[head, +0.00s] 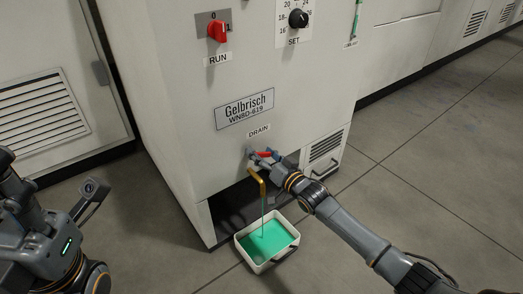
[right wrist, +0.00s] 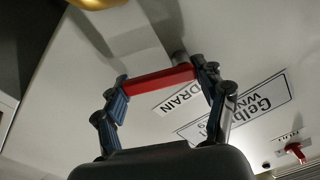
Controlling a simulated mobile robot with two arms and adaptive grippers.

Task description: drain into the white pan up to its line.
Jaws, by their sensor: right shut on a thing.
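The white pan (head: 246,256) stands on the floor under the machine's brass spout (head: 257,179). A thin green stream (head: 262,212) runs from the spout into it, and green liquid (head: 268,239) covers its bottom. I cannot make out the pan's line. My right gripper (head: 263,155) is shut on the red drain handle (head: 265,153) below the DRAIN label. In the right wrist view the red handle (right wrist: 158,79) lies across between the two fingers. My left gripper (head: 88,198) is at the left, away from the pan; its finger opening is unclear.
The white machine (head: 180,110) has a red RUN switch (head: 217,31), a black SET dial (head: 298,18) and a green sight tube (head: 355,18) above. A dark recess opens behind the pan. The grey floor (head: 425,165) at right is clear.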

